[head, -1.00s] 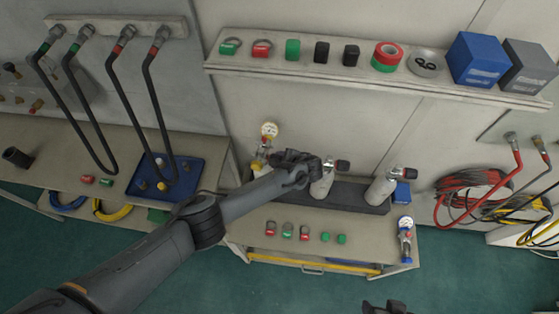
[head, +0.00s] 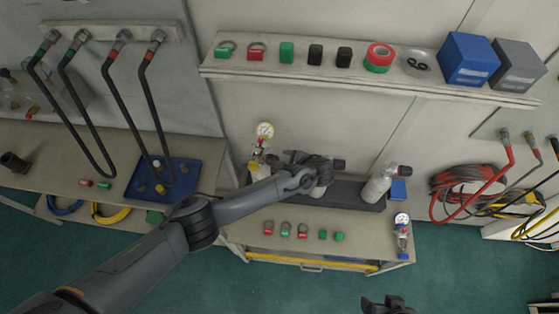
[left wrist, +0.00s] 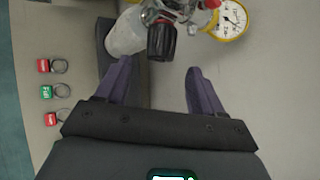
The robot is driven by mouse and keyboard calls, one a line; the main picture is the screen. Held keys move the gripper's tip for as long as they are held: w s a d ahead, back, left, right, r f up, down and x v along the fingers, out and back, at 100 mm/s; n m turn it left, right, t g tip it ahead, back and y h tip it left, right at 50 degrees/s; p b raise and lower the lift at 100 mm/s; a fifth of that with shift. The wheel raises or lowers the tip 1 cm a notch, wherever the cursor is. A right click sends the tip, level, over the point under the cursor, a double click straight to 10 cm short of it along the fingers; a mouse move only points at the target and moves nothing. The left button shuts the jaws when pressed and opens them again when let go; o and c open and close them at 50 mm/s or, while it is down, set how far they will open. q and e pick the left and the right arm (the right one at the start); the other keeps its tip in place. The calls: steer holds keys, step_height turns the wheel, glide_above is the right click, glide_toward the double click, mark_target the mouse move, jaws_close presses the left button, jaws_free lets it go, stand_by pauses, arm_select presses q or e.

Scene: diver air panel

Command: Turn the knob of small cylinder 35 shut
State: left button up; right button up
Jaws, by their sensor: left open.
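Small cylinders stand on a dark block on the bench; I cannot read a number on any. The middle white cylinder (head: 318,191) has a dark knob (head: 339,163) on its right side, and my left gripper (head: 312,164) covers much of its top. In the left wrist view this knob (left wrist: 161,42) is just beyond my open left fingers (left wrist: 158,68), roughly centred between them and apart from both; the cylinder (left wrist: 125,36) is beside it. The right cylinder (head: 377,189) has a similar knob (head: 404,171). My right gripper (head: 386,304) is at the bottom edge; its fingers are unclear.
A long shelf (head: 370,83) with several items runs above. Red and green tags (head: 285,229) lie on the bench front.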

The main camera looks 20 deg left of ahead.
arm_select(q)
steer(key=v, duration=0.4)
stand_by(0.3)
